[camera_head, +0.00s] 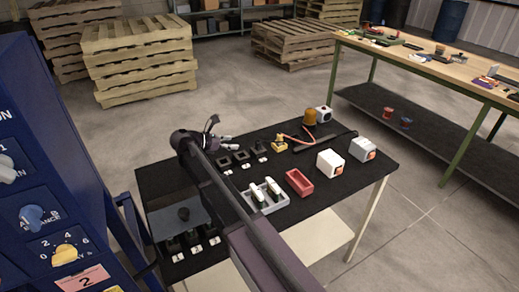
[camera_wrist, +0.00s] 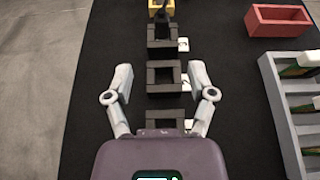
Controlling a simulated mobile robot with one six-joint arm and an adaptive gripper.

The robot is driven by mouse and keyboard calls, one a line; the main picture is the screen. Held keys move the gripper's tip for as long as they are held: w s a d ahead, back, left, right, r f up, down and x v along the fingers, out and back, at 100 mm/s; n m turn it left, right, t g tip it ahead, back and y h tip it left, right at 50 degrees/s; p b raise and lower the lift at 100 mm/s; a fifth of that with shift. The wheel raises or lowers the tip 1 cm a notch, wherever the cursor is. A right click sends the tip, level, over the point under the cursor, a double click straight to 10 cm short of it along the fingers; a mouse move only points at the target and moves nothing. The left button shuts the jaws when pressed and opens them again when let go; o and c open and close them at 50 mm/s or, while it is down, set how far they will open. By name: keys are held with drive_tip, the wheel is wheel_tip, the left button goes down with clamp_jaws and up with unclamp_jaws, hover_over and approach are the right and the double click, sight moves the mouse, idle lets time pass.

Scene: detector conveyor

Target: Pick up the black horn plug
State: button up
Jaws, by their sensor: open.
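My gripper (camera_wrist: 161,74) is open and empty in the wrist view, its two fingers on either side of a black square holder (camera_wrist: 148,77) below. In the head view my gripper (camera_head: 212,130) is over the far left part of the black table. I cannot tell for sure which thing is the black horn plug. A dark stemmed piece (camera_wrist: 160,12) shows at the top edge of the wrist view, by a yellow block (camera_wrist: 168,5).
More black holders with white tags stand in a row. A grey tray (camera_head: 250,205) with white pieces and a red bin (camera_head: 299,183) lie to the right. White boxes (camera_head: 330,163) stand further right. A blue control cabinet (camera_head: 45,160) is at the left.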

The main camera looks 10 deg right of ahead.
sight(256, 143)
drive_tip(key=b+x, duration=0.2)
drive_tip(key=x, duration=0.4)
drive_tip(key=shift+f, duration=0.2)
drive_tip(key=shift+w+d+f+b, duration=0.1)
drive_tip(key=shift+d+b, duration=0.05)
drive_tip(key=shift+d, duration=0.2)
drive_tip(key=shift+w+d+f+b, duration=0.1)
drive_tip(key=shift+d+b, duration=0.05)
drive_tip(key=shift+d, duration=0.2)
drive_tip(key=shift+r+b+x, duration=0.2)
drive_tip(key=shift+b+x, duration=0.6)
drive_tip(key=shift+x, duration=1.8)
drive_tip(key=shift+d, duration=0.1)
clamp_jaws()
